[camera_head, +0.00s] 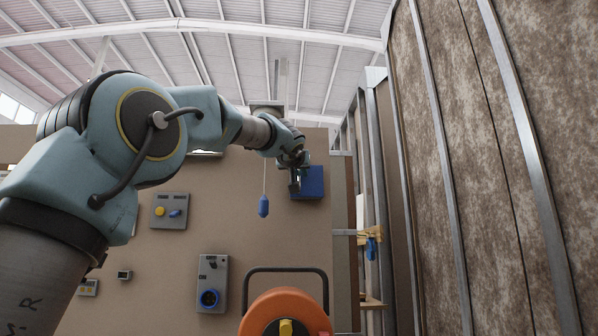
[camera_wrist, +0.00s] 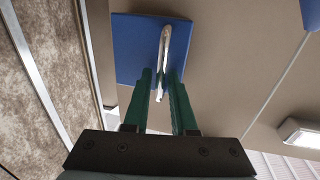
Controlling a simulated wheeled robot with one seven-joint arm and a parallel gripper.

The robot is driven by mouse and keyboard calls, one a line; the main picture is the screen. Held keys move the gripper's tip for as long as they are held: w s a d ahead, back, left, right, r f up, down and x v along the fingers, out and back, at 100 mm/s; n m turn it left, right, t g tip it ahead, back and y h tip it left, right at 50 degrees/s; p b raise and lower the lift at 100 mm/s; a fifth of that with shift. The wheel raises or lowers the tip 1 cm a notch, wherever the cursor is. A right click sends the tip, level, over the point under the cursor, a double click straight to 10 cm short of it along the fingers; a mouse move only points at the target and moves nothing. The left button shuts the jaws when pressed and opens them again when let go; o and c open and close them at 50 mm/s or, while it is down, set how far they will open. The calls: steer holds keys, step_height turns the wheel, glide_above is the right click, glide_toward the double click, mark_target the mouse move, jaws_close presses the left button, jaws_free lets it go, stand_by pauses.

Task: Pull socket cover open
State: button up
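A blue box or panel (camera_head: 308,183) is on the brown wall, and my gripper (camera_head: 295,180) is at its left front in the head view. In the wrist view the blue panel (camera_wrist: 135,48) fills the top middle, with a thin pale loop-like handle (camera_wrist: 163,50) on it. My gripper's green fingers (camera_wrist: 160,78) point at the panel, one on each side of the loop's near end. A gap shows between the fingers, so they look open; contact with the loop cannot be told.
A blue pendant (camera_head: 263,206) hangs on a cord left of the panel. A grey control box (camera_head: 169,211) is further left. An orange reel (camera_head: 285,313) with a dark handle stands in front. A mottled wall with metal studs (camera_head: 480,150) closes the right side.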

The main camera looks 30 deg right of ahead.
jaws_close()
stand_by(1.4)
